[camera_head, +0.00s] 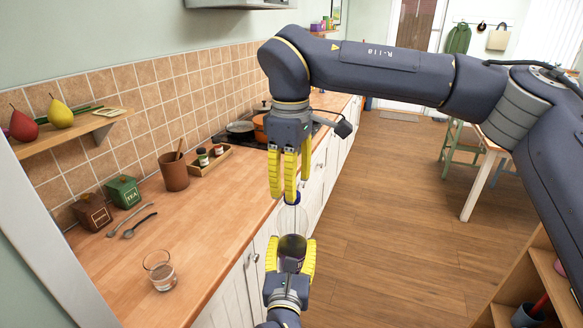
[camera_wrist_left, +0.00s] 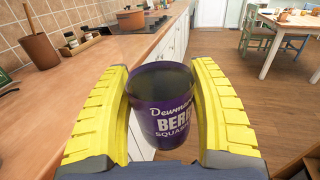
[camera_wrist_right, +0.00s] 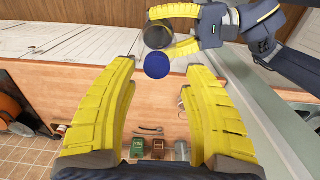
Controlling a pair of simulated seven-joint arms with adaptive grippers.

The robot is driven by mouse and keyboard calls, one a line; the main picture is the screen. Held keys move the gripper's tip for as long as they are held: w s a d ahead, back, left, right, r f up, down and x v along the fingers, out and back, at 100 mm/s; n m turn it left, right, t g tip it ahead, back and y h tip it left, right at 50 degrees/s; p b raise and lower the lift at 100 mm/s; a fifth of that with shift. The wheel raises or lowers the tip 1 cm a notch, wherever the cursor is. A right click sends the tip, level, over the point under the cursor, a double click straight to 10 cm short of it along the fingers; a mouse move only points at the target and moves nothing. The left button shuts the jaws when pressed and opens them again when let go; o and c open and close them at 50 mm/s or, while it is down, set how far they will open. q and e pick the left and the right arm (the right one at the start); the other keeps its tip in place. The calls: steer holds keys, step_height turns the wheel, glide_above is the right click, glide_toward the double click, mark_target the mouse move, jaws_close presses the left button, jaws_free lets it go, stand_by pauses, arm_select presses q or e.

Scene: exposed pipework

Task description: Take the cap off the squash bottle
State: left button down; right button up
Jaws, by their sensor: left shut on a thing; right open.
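The squash bottle (camera_head: 292,252) is clear, with dark liquid and a purple label that reads as berry squash in the left wrist view (camera_wrist_left: 166,112). My left gripper (camera_head: 291,262) is shut around its lower body and holds it upright in front of the counter. The blue cap (camera_wrist_right: 157,65) shows as a round disc in the right wrist view, at the bottle's top end. My right gripper (camera_head: 286,194) points down from above, open, with its fingertips close to the cap. The fingers partly hide the cap in the head view, and I cannot tell whether they touch it.
The wooden counter (camera_head: 205,225) lies left of the bottle. It bears a glass (camera_head: 159,271), two spoons (camera_head: 133,221), a green tea tin (camera_head: 123,191), a brown tin (camera_head: 92,212) and a brown utensil pot (camera_head: 174,173). Open floor (camera_head: 385,220) lies to the right.

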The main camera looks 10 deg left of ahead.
steer(key=shift+f, duration=1.85)
steer(key=shift+c, duration=0.5)
jaws_close()
